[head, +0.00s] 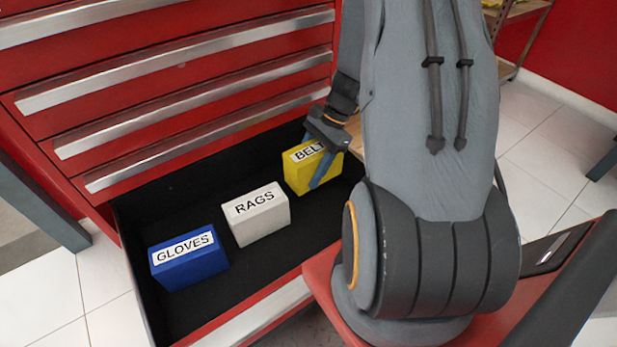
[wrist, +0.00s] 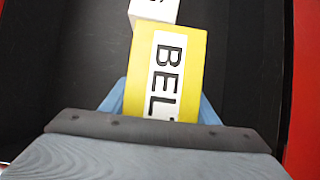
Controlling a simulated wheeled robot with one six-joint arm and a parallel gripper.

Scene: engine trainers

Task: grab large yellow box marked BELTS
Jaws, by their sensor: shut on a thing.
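The yellow box (head: 297,178) with a white label stands in the open bottom drawer, at its right end in the head view. The label reads "BELT", with its last part hidden by my gripper. My gripper (head: 322,166) is over the box, its blue fingers shut on the box's sides. In the wrist view the yellow box (wrist: 193,50) lies between the two blue fingers (wrist: 160,105), one on each side. The box appears to be in or just above the drawer; I cannot tell whether its base touches the floor.
A white RAGS box (head: 258,218) and a blue GLOVES box (head: 188,262) stand left of the yellow box in the black-lined drawer (head: 225,322). The RAGS box shows close beyond the yellow box in the wrist view (wrist: 153,11). Closed red drawers (head: 190,80) rise behind.

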